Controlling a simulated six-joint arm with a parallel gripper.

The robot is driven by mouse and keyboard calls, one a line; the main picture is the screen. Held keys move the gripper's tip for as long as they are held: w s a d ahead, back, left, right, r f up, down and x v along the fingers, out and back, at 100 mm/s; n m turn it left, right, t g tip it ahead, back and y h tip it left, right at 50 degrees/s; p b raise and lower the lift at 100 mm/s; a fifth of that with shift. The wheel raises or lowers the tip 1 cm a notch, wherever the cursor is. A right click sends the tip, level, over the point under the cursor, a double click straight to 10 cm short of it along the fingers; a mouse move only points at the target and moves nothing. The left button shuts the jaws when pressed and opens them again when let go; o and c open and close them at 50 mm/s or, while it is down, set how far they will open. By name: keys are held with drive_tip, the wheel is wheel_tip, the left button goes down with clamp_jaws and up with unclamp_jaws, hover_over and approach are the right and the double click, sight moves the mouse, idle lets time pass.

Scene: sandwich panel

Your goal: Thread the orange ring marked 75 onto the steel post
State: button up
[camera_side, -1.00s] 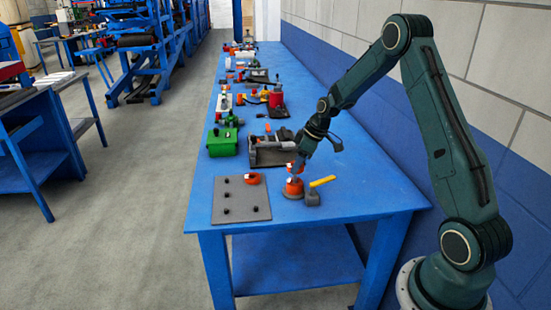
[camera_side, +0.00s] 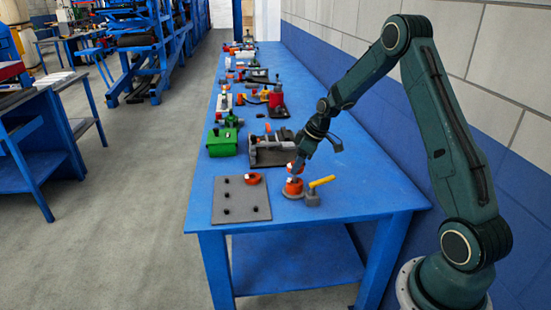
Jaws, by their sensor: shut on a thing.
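My gripper (camera_side: 298,164) is at the near right part of the blue bench, pointing down and shut on an orange ring (camera_side: 291,167). The ring is small in the picture and partly hidden by the fingers; its marking cannot be read. Just below it, another orange piece (camera_side: 293,188) sits on a round base (camera_side: 289,194). The steel post is hard to make out; it seems to be at this base, mostly hidden. I cannot tell whether the held ring is around the post or above it.
The grey plate (camera_side: 240,206) with dark knobs lies left of the base. A yellow-handled hammer (camera_side: 314,193) is close on the right. A grey vise-like tool (camera_side: 267,152) and a green box (camera_side: 222,143) stand behind. The bench's front edge is clear.

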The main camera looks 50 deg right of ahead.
drive_tip(key=shift+f, duration=2.05)
idle(1.8)
drive_tip(key=o, duration=1.4)
drive_tip(key=shift+r, duration=0.1)
drive_tip(key=shift+r, duration=4.25)
